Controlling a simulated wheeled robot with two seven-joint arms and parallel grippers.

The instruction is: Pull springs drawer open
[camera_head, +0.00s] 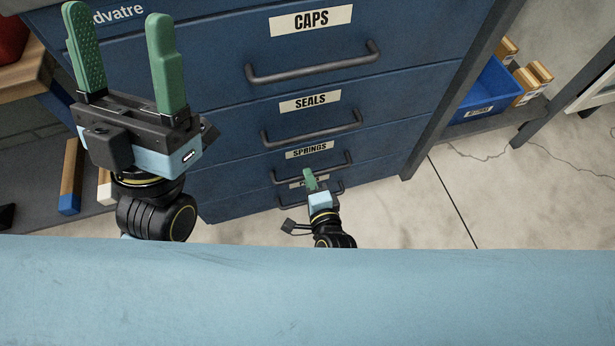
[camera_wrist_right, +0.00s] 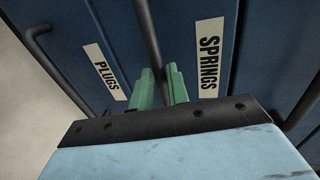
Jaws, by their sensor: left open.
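The blue springs drawer (camera_head: 378,148) is low in the cabinet, under its white SPRINGS label (camera_head: 309,150). Its front looks flush with the others. Its dark bar handle (camera_head: 335,165) also shows in the right wrist view (camera_wrist_right: 147,30). My right gripper (camera_head: 309,179) is at this handle. In the right wrist view its green fingers (camera_wrist_right: 161,85) stand close together, one on each side of the bar, and look shut on it. My left gripper (camera_head: 125,55) is open and empty, raised at the upper left in front of the cabinet.
The caps (camera_head: 310,20) and seals (camera_head: 310,101) drawers are above, with bar handles. The plugs drawer label (camera_wrist_right: 105,72) is below springs. A blue bin (camera_head: 487,90) stands on a shelf at the right. A wooden bench (camera_head: 25,75) is at the left. The floor at the right is clear.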

